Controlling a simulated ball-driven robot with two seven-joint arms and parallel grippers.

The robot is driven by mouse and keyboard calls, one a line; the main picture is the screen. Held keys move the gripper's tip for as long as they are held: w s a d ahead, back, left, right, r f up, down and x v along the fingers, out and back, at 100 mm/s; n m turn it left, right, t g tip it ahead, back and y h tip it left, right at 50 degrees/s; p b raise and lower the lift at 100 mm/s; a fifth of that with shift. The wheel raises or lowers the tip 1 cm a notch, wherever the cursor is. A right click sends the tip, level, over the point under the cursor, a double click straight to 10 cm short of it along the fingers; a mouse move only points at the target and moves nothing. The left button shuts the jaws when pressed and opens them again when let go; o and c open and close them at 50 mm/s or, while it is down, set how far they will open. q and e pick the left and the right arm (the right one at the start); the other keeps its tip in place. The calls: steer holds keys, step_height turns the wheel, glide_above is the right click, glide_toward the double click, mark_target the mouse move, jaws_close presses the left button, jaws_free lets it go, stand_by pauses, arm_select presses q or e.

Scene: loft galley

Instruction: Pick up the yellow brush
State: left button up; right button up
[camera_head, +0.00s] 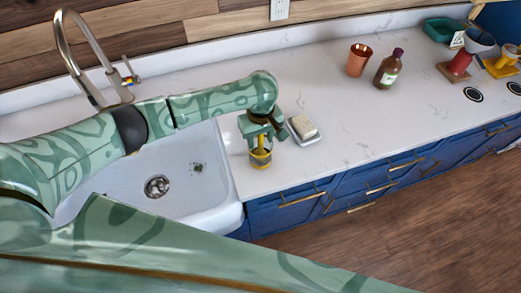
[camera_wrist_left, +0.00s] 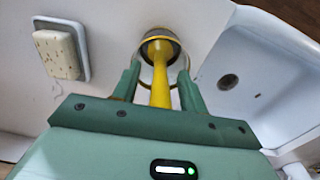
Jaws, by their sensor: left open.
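The yellow brush (camera_head: 260,159) stands upright on the white counter, just right of the sink, with a grey band around its head. In the left wrist view the brush's yellow handle (camera_wrist_left: 160,92) points toward the camera, and its round head is beyond it. My left gripper (camera_head: 259,136) is right over the brush. In the wrist view the open fingers (camera_wrist_left: 158,78) stand on either side of the handle, with a gap visible at each side. The brush's upper part is mostly hidden by the gripper in the head view. My right gripper is not in view.
A soap bar (camera_head: 304,126) on a dish (camera_head: 292,133) lies close right of the gripper. The sink (camera_head: 218,190) and faucet (camera_head: 88,55) are left. A copper cup (camera_head: 358,60), brown bottle (camera_head: 389,70) and green tub (camera_head: 440,30) stand farther right. The counter's middle is clear.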

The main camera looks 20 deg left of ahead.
arm_select(q)
steer(key=shift+w, duration=0.1)
steer(key=c, duration=0.9)
jaws_close()
